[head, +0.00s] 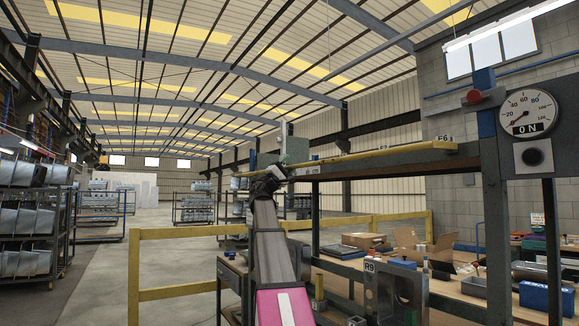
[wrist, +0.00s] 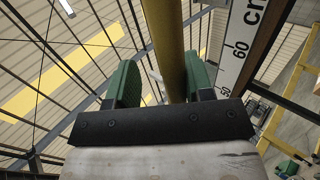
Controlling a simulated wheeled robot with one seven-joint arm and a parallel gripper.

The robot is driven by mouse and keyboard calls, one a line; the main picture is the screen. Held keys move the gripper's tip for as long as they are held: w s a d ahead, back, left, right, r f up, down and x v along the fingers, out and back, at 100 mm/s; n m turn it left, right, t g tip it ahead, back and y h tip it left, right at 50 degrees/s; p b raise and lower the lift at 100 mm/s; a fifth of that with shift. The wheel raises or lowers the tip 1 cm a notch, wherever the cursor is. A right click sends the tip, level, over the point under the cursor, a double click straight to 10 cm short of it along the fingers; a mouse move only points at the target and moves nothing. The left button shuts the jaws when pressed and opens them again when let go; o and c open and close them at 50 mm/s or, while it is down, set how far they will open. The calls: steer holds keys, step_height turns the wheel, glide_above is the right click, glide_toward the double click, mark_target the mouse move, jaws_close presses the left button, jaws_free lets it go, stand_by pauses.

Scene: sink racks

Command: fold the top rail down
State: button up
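The top rail (head: 385,155) is a long yellow bar running along the upper edge of the workbench frame, with a small tag at its right end. My gripper (head: 268,178) is up at the rail's left part in the head view; its fingers are hard to make out there. In the wrist view, the gripper's two green fingers (wrist: 160,84) stand apart. The yellow rail also shows there (wrist: 169,45), running between them and close to the right finger. A gap is left by the left finger. I cannot tell whether the right finger touches the rail.
A round gauge (head: 527,112) with an "ON" sign is at the right. The workbench (head: 460,289) below carries cardboard boxes (head: 364,240) and a grey metal part (head: 397,290). A yellow guard rail (head: 190,232) crosses behind. A ruler strip (wrist: 240,45) lies right of the rail.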

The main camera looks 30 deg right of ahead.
steer(key=shift+d+g, duration=0.25)
steer(key=shift+g, duration=0.05)
steer(key=v, duration=1)
steer(key=shift+a+f, duration=0.2)
steer(key=shift+f, duration=0.15)
steer(key=s+a+f+t+y, duration=0.15)
steer(key=f+y, duration=0.35)
steer(key=f, duration=1.1)
steer(key=a+f+n+t+y, duration=0.15)
steer(key=f+y, duration=0.25)
steer(key=f, duration=1.2)
steer(key=a+f+y, duration=0.2)
steer(key=f+y, duration=0.3)
steer(key=f, duration=1.2)
steer(key=s+a+f+g+y, duration=0.1)
steer(key=s+a+f+y, duration=0.25)
steer(key=f, duration=0.55)
steer(key=s+a+f+g+y, duration=0.15)
steer(key=s+a+f, duration=0.3)
steer(key=f, duration=0.45)
steer(key=s+a+f+m+g+y, duration=0.2)
steer(key=s+a+f+y, duration=0.5)
steer(key=s+a+f, duration=0.6)
steer(key=shift+s+a+f+y, duration=0.3)
steer(key=shift+a+f, duration=0.1)
steer(key=shift+a, duration=0.1)
steer(key=shift+m, duration=0.25)
